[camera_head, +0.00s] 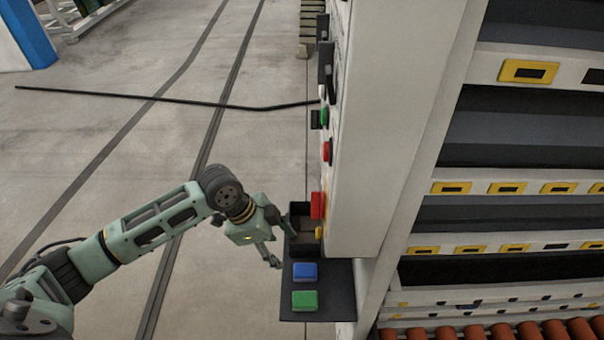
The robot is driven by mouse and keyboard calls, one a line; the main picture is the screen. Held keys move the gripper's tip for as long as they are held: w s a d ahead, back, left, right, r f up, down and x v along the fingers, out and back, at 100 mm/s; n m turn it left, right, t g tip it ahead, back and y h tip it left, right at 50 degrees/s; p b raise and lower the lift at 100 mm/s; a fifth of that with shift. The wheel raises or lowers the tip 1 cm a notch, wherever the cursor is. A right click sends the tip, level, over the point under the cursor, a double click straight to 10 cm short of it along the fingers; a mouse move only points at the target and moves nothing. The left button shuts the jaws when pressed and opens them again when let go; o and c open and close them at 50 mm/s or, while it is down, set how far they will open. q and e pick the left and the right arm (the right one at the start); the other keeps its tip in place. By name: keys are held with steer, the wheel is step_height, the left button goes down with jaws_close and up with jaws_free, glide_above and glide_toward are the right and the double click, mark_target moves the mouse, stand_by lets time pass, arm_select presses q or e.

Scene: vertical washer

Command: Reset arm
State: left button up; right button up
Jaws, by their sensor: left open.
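My left arm comes in from the lower left, and its left gripper (279,242) is open beside a small dark tray (304,246) on the side of the white machine. Its fingers point right and down, close to the tray's left edge; I cannot tell whether they touch it. The gripper looks empty. A blue block (304,272) and a green block (305,300) sit on a dark shelf (333,304) below the tray. A red block (317,206) shows at the tray's upper right edge. My right gripper is out of view.
The white machine panel (392,120) fills the middle right, with a green button (325,116) and a red button (327,152) on its side. Racks with yellow tags stand at the right above orange rollers (500,332). A dark cable (150,97) crosses the floor. The left floor is mostly clear.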

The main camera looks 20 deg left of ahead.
arm_select(q)
steer(key=s+d+f+n+t, duration=0.2)
steer(key=s+d+n, duration=0.3)
steer(key=s+d, duration=0.3)
steer(key=s+a+n+y, duration=0.4)
steer(key=s+a+n, duration=0.4)
steer(key=s+a, duration=0.2)
step_height(320, 180, down, 25)
steer(key=s+g, duration=0.1)
steer(key=s+a+f+g+b, duration=0.1)
steer(key=s+a+f, duration=0.2)
steer(key=s+f, duration=1.4)
steer(key=shift+s+f+m+b, duration=0.3)
steer(key=shift+s+f+b, duration=0.1)
steer(key=shift+f, duration=0.5)
